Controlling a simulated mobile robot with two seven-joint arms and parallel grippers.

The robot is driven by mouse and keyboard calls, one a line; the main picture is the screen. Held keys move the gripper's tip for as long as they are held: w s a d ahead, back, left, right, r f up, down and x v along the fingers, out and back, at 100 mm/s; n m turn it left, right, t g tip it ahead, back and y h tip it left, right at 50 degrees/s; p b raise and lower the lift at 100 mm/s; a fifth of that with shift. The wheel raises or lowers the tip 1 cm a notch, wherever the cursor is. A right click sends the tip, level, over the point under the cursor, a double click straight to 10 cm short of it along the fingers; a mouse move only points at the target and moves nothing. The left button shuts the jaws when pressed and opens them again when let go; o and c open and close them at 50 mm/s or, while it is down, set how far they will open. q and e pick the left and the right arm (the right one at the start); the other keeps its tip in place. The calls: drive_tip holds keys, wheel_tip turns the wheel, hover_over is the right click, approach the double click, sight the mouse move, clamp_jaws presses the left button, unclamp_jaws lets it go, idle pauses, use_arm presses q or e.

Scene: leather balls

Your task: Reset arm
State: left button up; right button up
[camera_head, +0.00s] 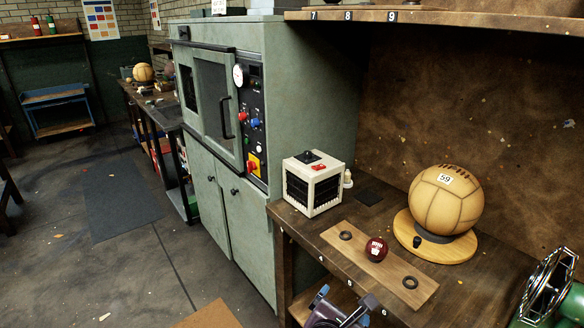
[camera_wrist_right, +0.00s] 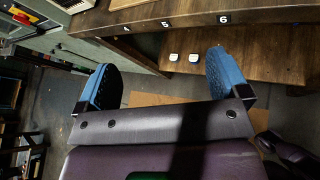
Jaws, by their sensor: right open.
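My right gripper (camera_head: 341,306) shows at the bottom edge of the head view, low in front of the wooden bench (camera_head: 300,232), with part of it cut off by the frame. In the right wrist view, its two blue finger pads stand wide apart with nothing between them (camera_wrist_right: 158,82). It is open and empty. My left gripper is in neither view. A tan leather ball marked 59 (camera_head: 446,200) rests on a round wooden stand (camera_head: 436,245) on the bench, apart from my right gripper.
A dark red ball (camera_head: 376,249) sits on a wooden board with rings (camera_head: 400,278). A white box-shaped device (camera_head: 313,183) stands behind it. A green cabinet (camera_head: 240,130) rises to the left. A green round device (camera_head: 552,288) is at right. The floor at left has clear room.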

drive_tip(key=s+d+f+m+y, duration=0.2)
drive_tip(key=s+d+f+m, duration=0.4)
drive_tip(key=m, duration=0.7)
drive_tip(key=s+d+f+m+y, duration=0.3)
drive_tip(key=s+d+f+m, duration=0.3)
drive_tip(key=s+d+m, duration=0.4)
drive_tip(key=d+m, duration=0.1)
drive_tip(key=m, duration=0.2)
drive_tip(key=shift+s+d+f+g+y, duration=0.15)
drive_tip(key=shift+s+f+g+y, duration=0.15)
drive_tip(key=shift+s, duration=0.1)
